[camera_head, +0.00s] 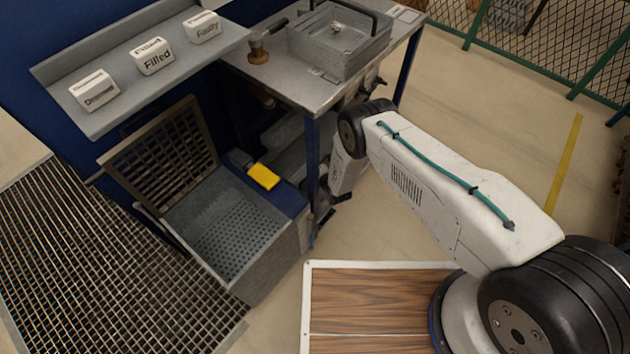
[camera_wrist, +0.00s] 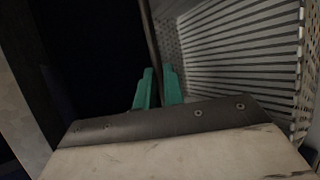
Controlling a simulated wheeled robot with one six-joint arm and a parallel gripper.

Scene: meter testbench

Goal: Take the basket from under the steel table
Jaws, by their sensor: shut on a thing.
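The steel table (camera_head: 318,98) stands at the top centre of the head view. My arm reaches down beside its near leg, and the gripper is hidden there behind the arm and table. In the wrist view, a pale grey basket (camera_wrist: 235,45) with slatted and perforated walls fills the upper right. The lower part of the basket is hidden by my gripper's body.
A grey metal box (camera_head: 340,45) stands on the table. To the left are an open-lidded perforated tub (camera_head: 225,230), a yellow item (camera_head: 263,176) and a shelf with labelled white blocks (camera_head: 152,57). A floor grating (camera_head: 90,270) lies at left. Open floor (camera_head: 480,130) lies right.

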